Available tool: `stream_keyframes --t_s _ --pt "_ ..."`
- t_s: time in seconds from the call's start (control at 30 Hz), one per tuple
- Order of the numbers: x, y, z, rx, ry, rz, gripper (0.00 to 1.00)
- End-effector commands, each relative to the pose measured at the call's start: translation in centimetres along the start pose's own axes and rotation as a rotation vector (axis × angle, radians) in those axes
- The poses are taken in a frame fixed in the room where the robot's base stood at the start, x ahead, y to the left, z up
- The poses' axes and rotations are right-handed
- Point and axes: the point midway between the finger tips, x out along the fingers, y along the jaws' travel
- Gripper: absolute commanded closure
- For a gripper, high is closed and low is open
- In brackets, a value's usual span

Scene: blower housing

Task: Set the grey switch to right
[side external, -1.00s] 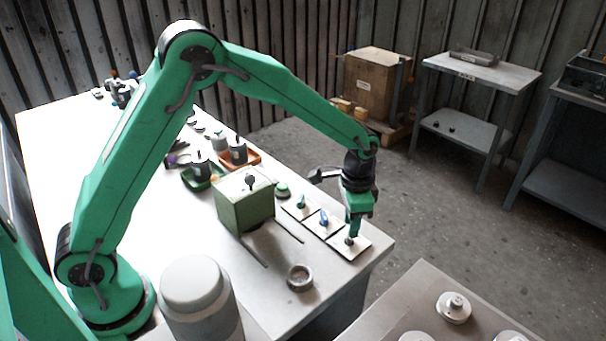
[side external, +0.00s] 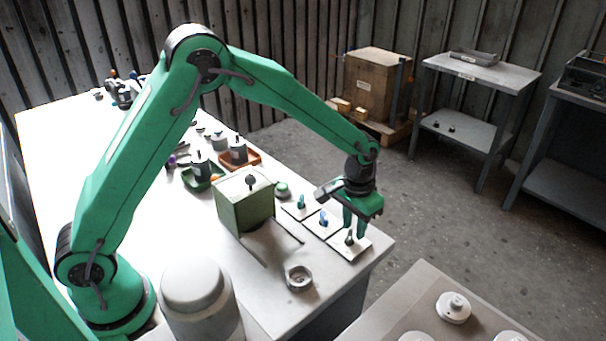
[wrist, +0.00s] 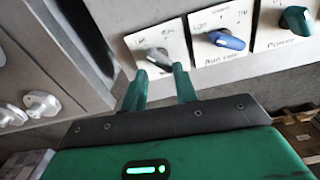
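The grey switch (side external: 349,238) sits on a white plate at the near right corner of the white table. In the wrist view the grey switch (wrist: 154,55) is a dark grey knob with its handle lying roughly sideways. I cannot tell which marked position it points to; the lettering is too small. My gripper (side external: 355,231) is low over this plate, fingers pointing down. In the wrist view my gripper (wrist: 160,72) is open, with a clear gap between the two green fingers and the knob just beyond their tips. Nothing is held.
A blue switch (side external: 323,219) and a teal switch (side external: 301,202) stand on neighbouring plates in the same row. A green box (side external: 245,208) with a black knob stands left of them, and a grey ring (side external: 299,279) lies in front. The table's right edge is close by.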

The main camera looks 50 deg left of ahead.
Motion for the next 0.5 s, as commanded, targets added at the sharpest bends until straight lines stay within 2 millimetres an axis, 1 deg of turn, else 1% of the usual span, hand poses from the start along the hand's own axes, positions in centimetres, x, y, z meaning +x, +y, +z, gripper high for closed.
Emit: stream_keyframes --t_s 0.03,0.5 --pt "1.41 -0.25 0.94 -0.041 -0.033 -0.007 0.71" --pt "1.4 -0.26 1.06 -0.405 -0.037 -0.015 0.71"
